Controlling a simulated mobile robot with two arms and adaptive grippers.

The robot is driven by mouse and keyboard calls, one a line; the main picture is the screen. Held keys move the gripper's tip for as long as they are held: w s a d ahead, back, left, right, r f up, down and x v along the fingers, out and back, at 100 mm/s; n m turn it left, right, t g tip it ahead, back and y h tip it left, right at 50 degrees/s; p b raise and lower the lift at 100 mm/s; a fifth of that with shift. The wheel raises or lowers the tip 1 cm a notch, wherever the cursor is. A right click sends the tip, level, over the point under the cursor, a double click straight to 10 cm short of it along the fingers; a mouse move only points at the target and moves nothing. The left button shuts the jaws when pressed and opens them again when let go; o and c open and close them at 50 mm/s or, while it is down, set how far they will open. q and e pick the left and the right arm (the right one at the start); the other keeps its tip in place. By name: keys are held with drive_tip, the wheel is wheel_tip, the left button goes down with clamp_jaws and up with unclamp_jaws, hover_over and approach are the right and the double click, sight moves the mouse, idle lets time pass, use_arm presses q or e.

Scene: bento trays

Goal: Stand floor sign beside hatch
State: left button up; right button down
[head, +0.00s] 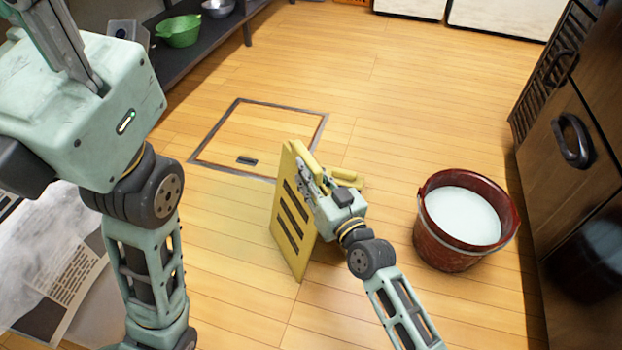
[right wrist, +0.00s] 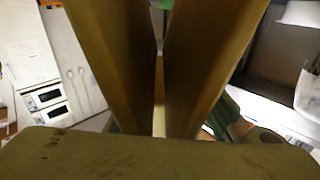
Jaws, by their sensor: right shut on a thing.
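The yellow floor sign (head: 290,215) stands upright or nearly so on the wooden floor, with dark stripes on its face. It is just in front of the floor hatch (head: 222,165), a dark-framed square in the boards with a small dark handle. My right gripper (head: 318,182) is shut on the sign at its top edge. In the right wrist view the sign's yellow panels (right wrist: 115,60) fill the middle, close to the camera. Whether the sign's feet touch the floor is hard to tell.
A red bucket (head: 432,235) of whitish liquid stands right of the sign. A dark cabinet (head: 560,150) lines the right side. A shelf (head: 205,50) with a green colander (head: 180,32) is at the back left. Printed paper (head: 75,270) lies at the lower left. Floor beyond the hatch is clear.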

drive_tip(key=shift+r, duration=0.15)
drive_tip(key=c, duration=1.9)
unclamp_jaws()
drive_tip(key=shift+f, duration=0.3)
drive_tip(key=shift+c, duration=0.2)
drive_tip(key=o, duration=0.5)
drive_tip(key=shift+c, duration=0.2)
drive_tip(key=shift+r, duration=0.1)
